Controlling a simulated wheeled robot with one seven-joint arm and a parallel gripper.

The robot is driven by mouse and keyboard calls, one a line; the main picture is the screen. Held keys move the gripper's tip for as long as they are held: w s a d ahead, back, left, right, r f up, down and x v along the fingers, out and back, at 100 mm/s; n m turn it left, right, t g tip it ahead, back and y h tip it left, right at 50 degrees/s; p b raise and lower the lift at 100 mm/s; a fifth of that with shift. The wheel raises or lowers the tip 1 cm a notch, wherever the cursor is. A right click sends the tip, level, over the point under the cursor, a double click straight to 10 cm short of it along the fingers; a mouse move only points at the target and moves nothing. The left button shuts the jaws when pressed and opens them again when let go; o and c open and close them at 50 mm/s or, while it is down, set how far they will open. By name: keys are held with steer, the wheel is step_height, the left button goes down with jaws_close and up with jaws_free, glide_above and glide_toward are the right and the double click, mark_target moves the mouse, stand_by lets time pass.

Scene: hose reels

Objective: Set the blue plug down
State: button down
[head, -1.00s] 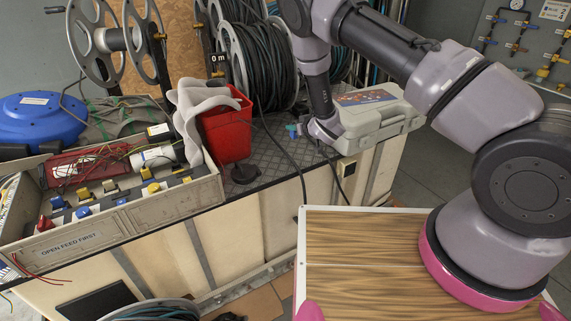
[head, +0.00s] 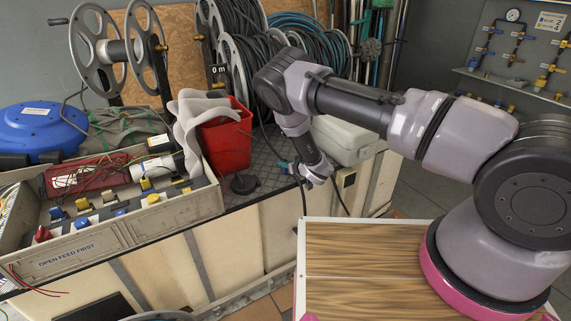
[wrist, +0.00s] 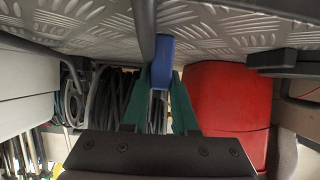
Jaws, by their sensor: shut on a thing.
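The blue plug (wrist: 163,52) shows in the wrist view between the green fingers of my gripper (wrist: 162,92). The gripper is shut on it. The plug's outer end overlaps the patterned metal bench top (wrist: 225,25); I cannot tell whether it touches. A dark cable (wrist: 146,25) runs close beside the plug. In the head view my gripper (head: 288,167) is low over the front edge of the bench, right of the red bucket (head: 226,142). The plug itself is too small to make out clearly there.
A black round piece (head: 244,184) lies on the bench left of my gripper. A light grey case (head: 346,138) stands right of it, behind my arm. Hose reels (head: 255,80) stand behind. An open tray of fittings (head: 110,225) fills the bench's left side.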

steer(key=c, duration=0.7)
jaws_free()
